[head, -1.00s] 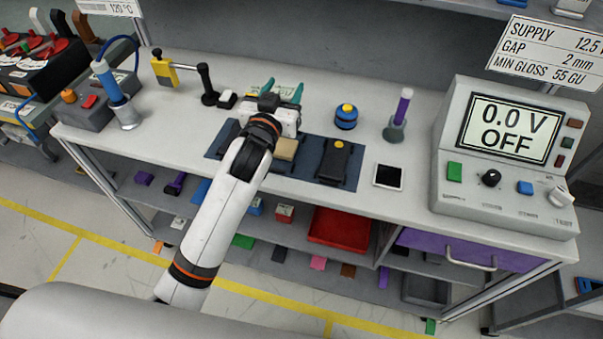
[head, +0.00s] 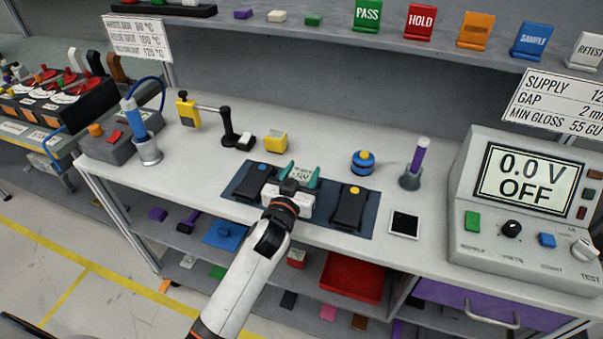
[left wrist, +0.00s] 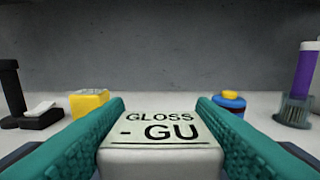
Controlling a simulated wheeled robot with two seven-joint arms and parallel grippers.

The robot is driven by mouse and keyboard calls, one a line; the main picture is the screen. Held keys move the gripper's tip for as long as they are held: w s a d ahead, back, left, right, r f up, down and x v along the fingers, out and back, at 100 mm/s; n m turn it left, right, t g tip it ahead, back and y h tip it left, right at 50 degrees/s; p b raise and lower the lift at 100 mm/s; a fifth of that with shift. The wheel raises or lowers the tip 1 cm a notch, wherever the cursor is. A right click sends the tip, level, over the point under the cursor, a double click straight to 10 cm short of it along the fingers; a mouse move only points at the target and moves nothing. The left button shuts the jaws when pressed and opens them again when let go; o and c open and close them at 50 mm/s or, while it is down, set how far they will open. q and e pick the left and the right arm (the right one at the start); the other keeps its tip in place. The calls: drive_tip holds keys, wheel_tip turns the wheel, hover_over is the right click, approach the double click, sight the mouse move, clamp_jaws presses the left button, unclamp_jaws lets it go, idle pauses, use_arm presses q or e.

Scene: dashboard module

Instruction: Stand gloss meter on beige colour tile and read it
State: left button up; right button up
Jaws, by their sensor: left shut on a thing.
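The gloss meter (head: 301,171) is a pale block whose top reads "GLOSS - GU" in the left wrist view (left wrist: 160,128). My left gripper (head: 302,176) has teal fingers and is shut on it, one finger on each side. It is over the middle of the dark blue mat (head: 322,223), between two black blocks. The meter looks upright. The beige colour tile does not show now; my gripper and the meter cover that part of the mat. I cannot tell whether the meter touches the tile. My right gripper is not in view.
Black blocks with a blue button (head: 254,181) and a yellow button (head: 350,208) flank my gripper. Behind stand a yellow block (head: 275,142), a blue-yellow knob (head: 362,162) and a purple tool in a holder (head: 416,165). A console (head: 525,210) reads "0.0 V OFF".

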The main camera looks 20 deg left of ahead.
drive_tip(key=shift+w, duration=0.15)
use_arm(q)
drive_tip(key=shift+f, duration=0.1)
drive_tip(key=o, duration=1.1)
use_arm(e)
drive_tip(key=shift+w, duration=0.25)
use_arm(q)
drive_tip(key=shift+r, duration=0.2)
drive_tip(key=shift+s+f, duration=0.15)
drive_tip(key=shift+s, duration=0.2)
drive_tip(key=s, duration=0.3)
drive_tip(key=s+b, duration=0.1)
drive_tip(key=s, duration=0.7)
drive_tip(key=shift+s+a+b, duration=0.2)
drive_tip(key=shift+a+b, duration=0.05)
drive_tip(key=shift+b, duration=0.05)
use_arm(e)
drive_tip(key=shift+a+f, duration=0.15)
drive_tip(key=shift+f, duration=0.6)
